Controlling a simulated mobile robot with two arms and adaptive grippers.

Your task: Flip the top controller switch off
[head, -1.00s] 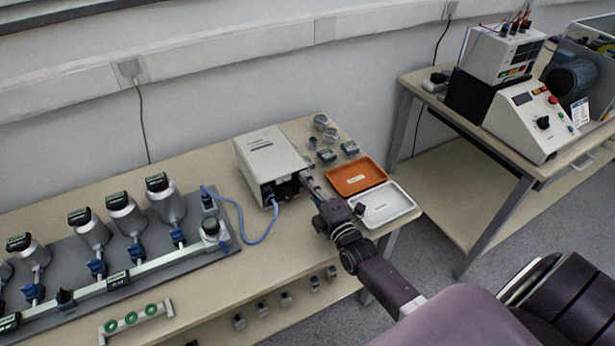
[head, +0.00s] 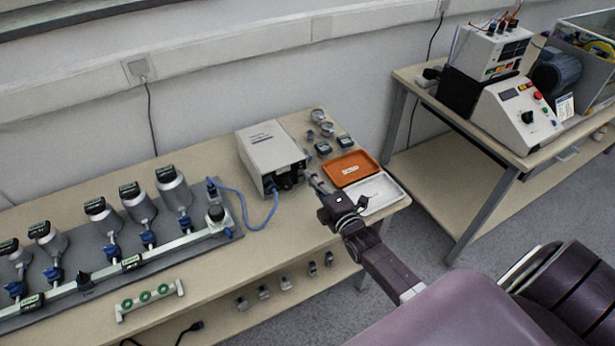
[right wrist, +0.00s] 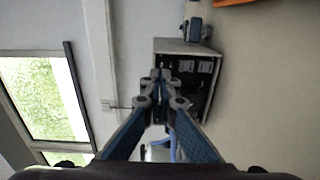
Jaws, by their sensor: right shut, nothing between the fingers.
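The controller is a beige-grey box (head: 268,145) near the back of the left table, with a dark front panel. It also shows in the right wrist view (right wrist: 160,45), where its dark open-looking front (right wrist: 204,80) faces my gripper. My right gripper (head: 312,178) is just in front of this panel at its right side. In the right wrist view its fingers (right wrist: 160,82) are together with nothing between them and overlap the left part of the panel. I cannot tell whether they touch it. The switch itself cannot be made out. My left gripper is out of view.
A blue cable (head: 262,222) loops from the controller to a grey board (head: 237,228) with several sensors. An orange tray (head: 352,168) and a white tray (head: 393,196) lie right of my gripper. Small metal parts (head: 322,149) lie behind. Another table (head: 440,190) carries instruments.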

